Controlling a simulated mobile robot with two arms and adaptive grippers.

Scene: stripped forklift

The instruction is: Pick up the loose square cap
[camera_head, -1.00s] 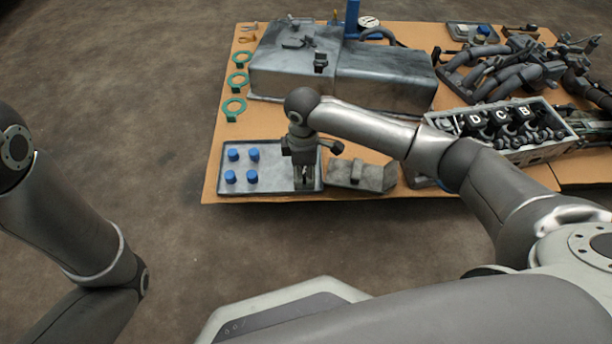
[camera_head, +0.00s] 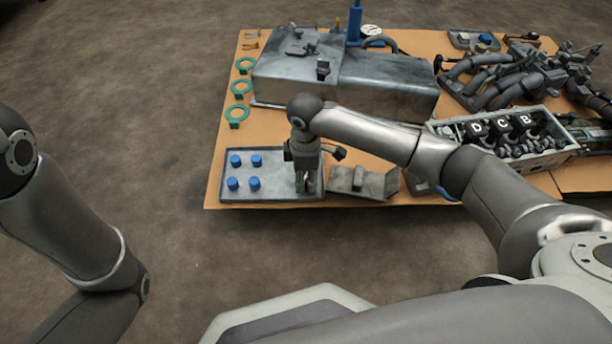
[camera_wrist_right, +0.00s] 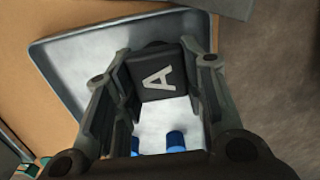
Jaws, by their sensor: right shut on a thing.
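The loose square cap (camera_wrist_right: 157,76) is black with a pale letter A on top. In the right wrist view it sits between the two fingers of my right gripper (camera_wrist_right: 155,98), which is shut on it. In the head view my right gripper (camera_head: 304,188) points down at the right end of the shallow grey tray (camera_head: 270,197), and the cap is hard to make out there. Whether the cap still touches the tray I cannot tell. My left arm shows at the left edge of the head view, but its gripper is out of view.
Several blue caps (camera_head: 254,183) stand in the tray's left part. A grey metal bracket (camera_head: 362,183) lies just right of the tray. An engine block (camera_head: 540,150) with black caps lettered D, C and B is farther right. A large grey tank (camera_head: 340,85) stands behind.

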